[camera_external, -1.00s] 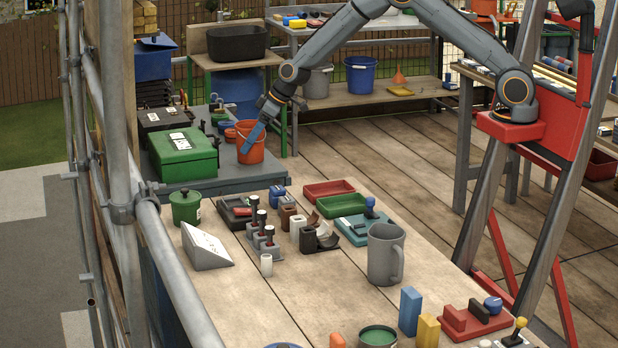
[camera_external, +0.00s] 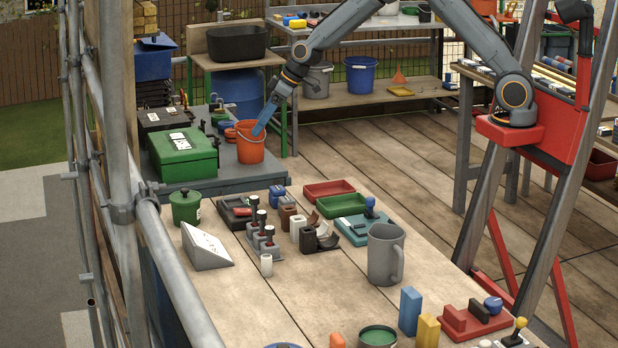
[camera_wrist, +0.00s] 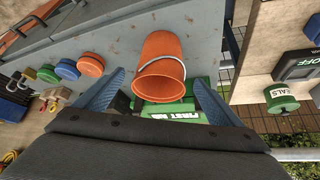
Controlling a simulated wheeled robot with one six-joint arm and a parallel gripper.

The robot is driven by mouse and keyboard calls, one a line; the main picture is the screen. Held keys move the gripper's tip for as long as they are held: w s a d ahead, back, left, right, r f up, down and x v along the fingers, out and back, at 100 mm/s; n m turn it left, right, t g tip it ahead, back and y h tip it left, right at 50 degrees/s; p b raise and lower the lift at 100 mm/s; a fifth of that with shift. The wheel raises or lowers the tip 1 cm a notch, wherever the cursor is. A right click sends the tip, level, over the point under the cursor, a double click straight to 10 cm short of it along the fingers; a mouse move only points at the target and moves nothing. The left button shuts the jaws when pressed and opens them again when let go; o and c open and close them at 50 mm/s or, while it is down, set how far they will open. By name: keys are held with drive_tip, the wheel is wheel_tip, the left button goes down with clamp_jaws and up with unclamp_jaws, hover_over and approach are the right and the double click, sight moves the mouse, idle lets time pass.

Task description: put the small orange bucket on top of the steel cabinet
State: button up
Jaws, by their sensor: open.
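The small orange bucket (camera_external: 250,150) stands upright on the grey steel cabinet top (camera_external: 231,178), near its right end. My gripper (camera_external: 259,130) is at the bucket's rim, with a blue finger showing in front of it. In the wrist view my gripper (camera_wrist: 160,78) is open, one blue finger on each side of the orange bucket (camera_wrist: 160,62). I cannot tell whether the fingers touch the bucket.
A green first-aid box (camera_external: 183,152) stands left of the bucket, with small coloured lids behind it. A black tub (camera_external: 236,43) sits on a shelf behind. The wooden table (camera_external: 300,290) in front holds a grey mug (camera_external: 385,254) and several trays and tools.

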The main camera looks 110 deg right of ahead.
drive_tip(key=v, duration=0.5)
drive_tip(key=s+a+f+n+g+y, duration=0.1)
drive_tip(key=s+a, duration=0.3)
drive_tip(key=a, duration=1)
drive_tip(key=s+a+f+n+g+y, duration=0.15)
drive_tip(key=s+a, duration=0.35)
drive_tip(key=a, duration=0.8)
drive_tip(key=s+a+f+n+g, duration=0.1)
drive_tip(key=s+a+f, duration=0.1)
drive_tip(key=s+a, duration=0.5)
drive_tip(key=s+a+f+n+g, duration=0.1)
drive_tip(key=s+a, duration=0.6)
drive_tip(key=s, duration=0.4)
drive_tip(key=shift+a+f+g+b, duration=0.15)
drive_tip(key=shift+f+g+b, duration=0.2)
drive_tip(key=shift+f, duration=0.05)
